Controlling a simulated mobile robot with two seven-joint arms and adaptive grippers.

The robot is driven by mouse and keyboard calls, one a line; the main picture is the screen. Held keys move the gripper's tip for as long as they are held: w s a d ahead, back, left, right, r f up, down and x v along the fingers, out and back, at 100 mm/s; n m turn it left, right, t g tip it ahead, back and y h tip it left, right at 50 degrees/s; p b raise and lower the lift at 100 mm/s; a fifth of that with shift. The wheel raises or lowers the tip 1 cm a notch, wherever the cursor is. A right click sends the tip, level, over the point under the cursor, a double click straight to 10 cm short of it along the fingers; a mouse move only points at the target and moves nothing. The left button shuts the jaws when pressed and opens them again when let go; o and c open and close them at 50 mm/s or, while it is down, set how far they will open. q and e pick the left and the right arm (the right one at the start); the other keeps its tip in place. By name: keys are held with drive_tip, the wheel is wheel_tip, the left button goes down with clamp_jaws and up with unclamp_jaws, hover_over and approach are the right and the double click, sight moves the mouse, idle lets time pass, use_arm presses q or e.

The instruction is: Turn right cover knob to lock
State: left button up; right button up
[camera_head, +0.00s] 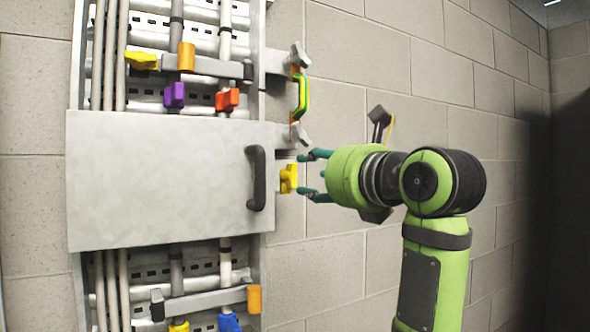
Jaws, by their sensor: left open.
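A grey cover panel (160,180) with a dark vertical handle (257,178) hangs across the middle of the wall rack. A yellow knob (288,179) sits at the cover's right edge. I take it for the right cover knob; whether it is locked cannot be told. My left gripper (303,174) is open, its teal fingers pointing left at the knob. One fingertip is above and one below the knob's level, just to its right; contact cannot be made out. My right gripper is not in view.
Above the cover are yellow, orange, purple and red knobs (227,100). A green handle (301,96) projects on the right above my gripper. Below the cover are orange, yellow and blue knobs (229,322). The block wall (350,60) right of the rack is bare.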

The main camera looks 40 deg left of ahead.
sight(293, 173)
use_arm(q)
drive_tip(key=p+x, duration=0.2)
drive_tip(key=x, duration=0.3)
drive_tip(key=shift+a+r, duration=0.1)
drive_tip(key=shift+a, duration=0.2)
drive_tip(key=shift+w+a, duration=0.1)
drive_tip(key=shift+a, duration=0.2)
drive_tip(key=shift+d, duration=0.15)
clamp_jaws()
